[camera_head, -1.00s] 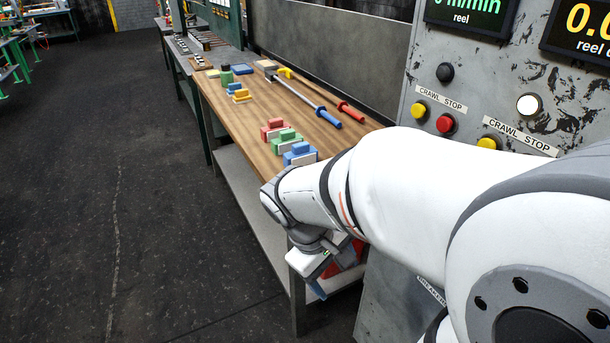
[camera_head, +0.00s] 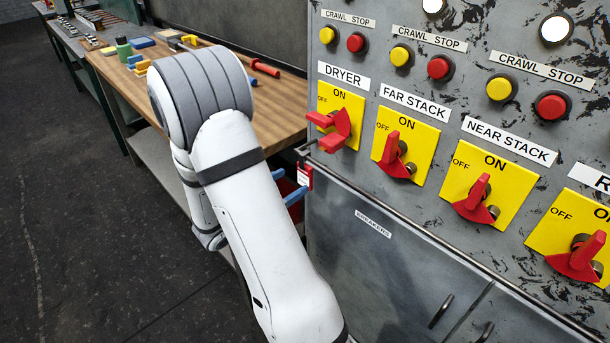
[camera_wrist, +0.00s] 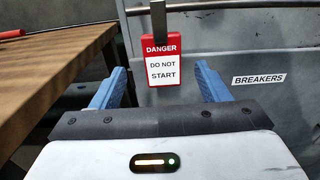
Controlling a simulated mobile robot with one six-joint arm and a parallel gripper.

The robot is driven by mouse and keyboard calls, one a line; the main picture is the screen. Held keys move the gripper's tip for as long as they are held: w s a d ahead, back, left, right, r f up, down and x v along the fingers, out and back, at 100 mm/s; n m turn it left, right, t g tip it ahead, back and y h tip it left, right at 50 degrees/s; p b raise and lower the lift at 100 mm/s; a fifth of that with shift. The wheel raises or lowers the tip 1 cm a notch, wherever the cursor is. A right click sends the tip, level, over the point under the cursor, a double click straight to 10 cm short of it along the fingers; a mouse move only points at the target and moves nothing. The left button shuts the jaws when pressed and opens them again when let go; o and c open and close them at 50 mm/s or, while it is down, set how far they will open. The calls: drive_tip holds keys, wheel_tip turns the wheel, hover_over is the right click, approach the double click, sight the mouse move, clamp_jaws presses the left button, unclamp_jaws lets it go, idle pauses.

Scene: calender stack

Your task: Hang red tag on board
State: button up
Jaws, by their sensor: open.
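The red tag (camera_wrist: 162,62) reads "DANGER DO NOT START" and hangs upright below a grey metal strip (camera_wrist: 158,18) in the wrist view. It also shows in the head view (camera_head: 305,176) at the left edge of the grey cabinet, beside the bench end. My gripper (camera_wrist: 162,70) is open, its two blue fingers spread to the left and right of the tag with gaps on both sides. In the head view my gripper (camera_head: 287,184) is partly hidden behind my arm. No board that I can clearly identify shows.
The wooden bench (camera_head: 284,106) stands left of the control panel. The panel carries red rotary switches on yellow plates, including the dryer switch (camera_head: 338,125). A rail (camera_head: 420,232) runs along the cabinet marked "BREAKERS" (camera_wrist: 258,79). The dark floor (camera_head: 80,230) at left is clear.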

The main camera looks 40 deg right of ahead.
sight(303, 175)
drive_tip(key=d, duration=0.6)
drive_tip(key=shift+w, duration=0.1)
drive_tip(key=c, duration=1.1)
